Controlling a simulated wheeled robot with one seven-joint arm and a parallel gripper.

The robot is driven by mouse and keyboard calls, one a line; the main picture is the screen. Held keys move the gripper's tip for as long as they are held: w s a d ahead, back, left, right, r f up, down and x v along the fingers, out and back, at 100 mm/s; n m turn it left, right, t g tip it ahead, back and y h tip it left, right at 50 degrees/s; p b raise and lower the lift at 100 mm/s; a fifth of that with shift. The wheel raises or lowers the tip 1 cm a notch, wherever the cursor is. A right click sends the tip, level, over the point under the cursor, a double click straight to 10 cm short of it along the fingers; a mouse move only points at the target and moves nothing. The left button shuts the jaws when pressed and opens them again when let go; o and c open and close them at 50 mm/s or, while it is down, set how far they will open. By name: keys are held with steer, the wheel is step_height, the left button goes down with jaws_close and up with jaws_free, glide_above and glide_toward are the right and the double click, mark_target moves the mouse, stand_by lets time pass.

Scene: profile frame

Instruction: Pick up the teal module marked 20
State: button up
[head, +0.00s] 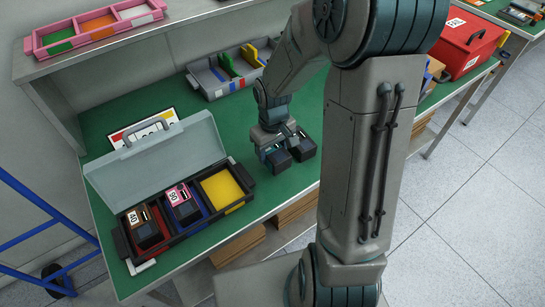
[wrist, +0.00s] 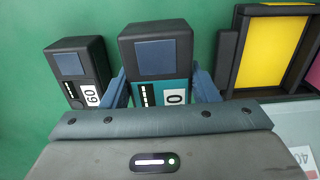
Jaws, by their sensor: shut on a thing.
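The teal module (wrist: 177,88) has a dark body, a blue square on its end and a teal face. Its white label shows a 0; any other digit is hidden by my gripper. My gripper (wrist: 163,90) is shut on it, one blue finger on each side. In the head view my gripper (head: 273,151) is above the green bench, with the dark module (head: 279,161) at its fingertips. The module looks larger than its neighbour in the wrist view; I cannot tell whether it touches the bench.
A similar module marked 60 (wrist: 80,75) stands close to the left in the wrist view, and right of my gripper in the head view (head: 303,149). An open black case (head: 250,181) with a yellow compartment lies left. A grey divided tray (head: 215,92) stands behind.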

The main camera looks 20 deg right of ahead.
steer(key=s+d+r, duration=0.6)
steer(key=s+d, duration=0.2)
steer(key=shift+d+r, duration=0.2)
steer(key=shift+r, duration=0.1)
